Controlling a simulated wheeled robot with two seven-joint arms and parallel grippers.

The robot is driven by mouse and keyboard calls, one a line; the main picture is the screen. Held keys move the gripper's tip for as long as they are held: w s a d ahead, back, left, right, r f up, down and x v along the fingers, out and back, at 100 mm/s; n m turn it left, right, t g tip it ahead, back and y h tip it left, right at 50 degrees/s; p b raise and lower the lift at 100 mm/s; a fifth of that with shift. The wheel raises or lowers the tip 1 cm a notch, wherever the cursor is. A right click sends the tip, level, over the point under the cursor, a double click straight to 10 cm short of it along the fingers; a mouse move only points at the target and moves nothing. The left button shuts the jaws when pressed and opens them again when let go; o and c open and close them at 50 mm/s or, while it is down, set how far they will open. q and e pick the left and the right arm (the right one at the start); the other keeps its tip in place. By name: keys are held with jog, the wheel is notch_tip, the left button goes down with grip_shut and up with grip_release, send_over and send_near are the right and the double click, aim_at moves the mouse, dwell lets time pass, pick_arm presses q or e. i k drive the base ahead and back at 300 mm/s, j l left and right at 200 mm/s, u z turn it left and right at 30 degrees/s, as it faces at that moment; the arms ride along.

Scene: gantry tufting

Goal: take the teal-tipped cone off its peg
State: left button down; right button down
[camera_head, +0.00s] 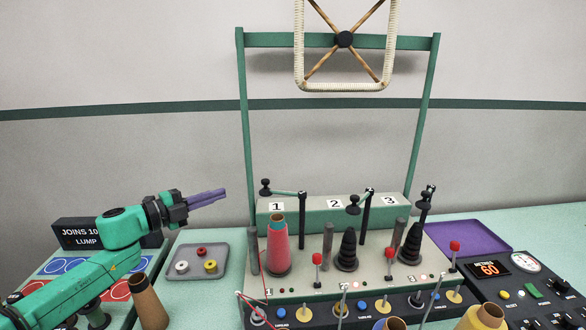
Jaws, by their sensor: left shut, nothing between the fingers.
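A pink-red cone (278,248) stands upright on the machine at station 1; its top rim looks tan. A brown cone (149,303) stands at the lower left, beside my left arm. My left gripper (222,194) has purple fingers, shut and empty, pointing right. It is up and left of the pink-red cone, apart from it. My right gripper is not in view.
Black stepped cone holders stand at stations 2 (347,250) and 3 (411,243), with grey posts beside them. A green gantry frame (243,120) rises behind. A grey tray (196,250) holds small coloured rings. A purple tray (468,238) and a control panel (525,290) are at right.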

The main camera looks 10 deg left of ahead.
aim_at(278, 256)
jog(key=k, duration=1.5)
